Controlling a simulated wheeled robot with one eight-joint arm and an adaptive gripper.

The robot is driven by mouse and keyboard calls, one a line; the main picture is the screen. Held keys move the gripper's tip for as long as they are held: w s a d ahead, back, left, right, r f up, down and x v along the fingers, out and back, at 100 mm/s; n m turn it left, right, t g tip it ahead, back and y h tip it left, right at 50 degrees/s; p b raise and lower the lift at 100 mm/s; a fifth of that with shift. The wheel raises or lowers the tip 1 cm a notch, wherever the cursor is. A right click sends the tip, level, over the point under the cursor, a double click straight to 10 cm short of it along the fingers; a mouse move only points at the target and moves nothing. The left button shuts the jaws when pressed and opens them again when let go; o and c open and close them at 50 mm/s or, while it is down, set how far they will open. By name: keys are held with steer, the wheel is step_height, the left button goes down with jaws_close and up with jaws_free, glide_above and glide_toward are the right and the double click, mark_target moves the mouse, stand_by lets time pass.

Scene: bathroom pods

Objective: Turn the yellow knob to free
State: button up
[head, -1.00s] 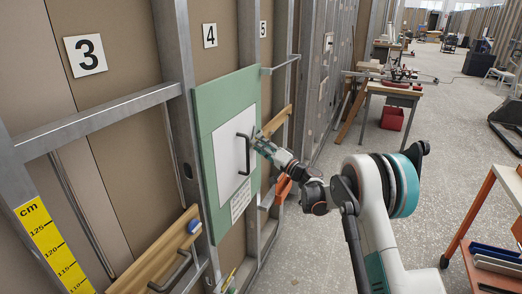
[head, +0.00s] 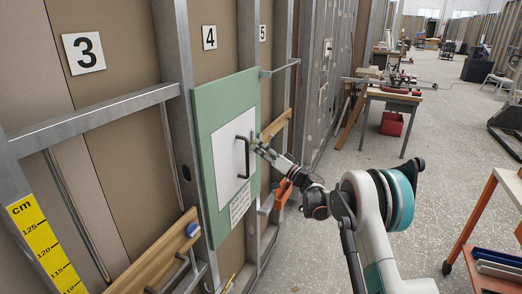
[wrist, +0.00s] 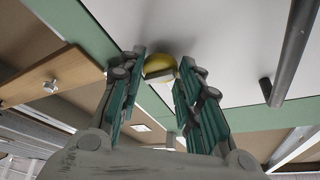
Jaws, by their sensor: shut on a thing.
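The yellow knob (wrist: 158,63) shows in the wrist view, on the white panel close to its green border. It is round, with a paler flat face or bar towards my gripper. My gripper (wrist: 158,80) has its green-padded fingers on either side of the knob and is shut on it. In the head view my gripper (head: 257,143) is at the right edge of the white panel (head: 222,150), to the right of the dark handle. The knob is mostly hidden there, and I cannot read its setting.
The dark bar handle (head: 243,157) stands out from the panel beside my gripper; it also shows in the wrist view (wrist: 294,50). A printed label (head: 240,205) is below. An orange handle-like part (head: 283,192) lies close under my arm. Open floor is to the right.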

steer(key=o, duration=1)
steer(key=shift+f, duration=0.1)
steer(key=shift+o, duration=0.2)
steer(key=v, duration=1.2)
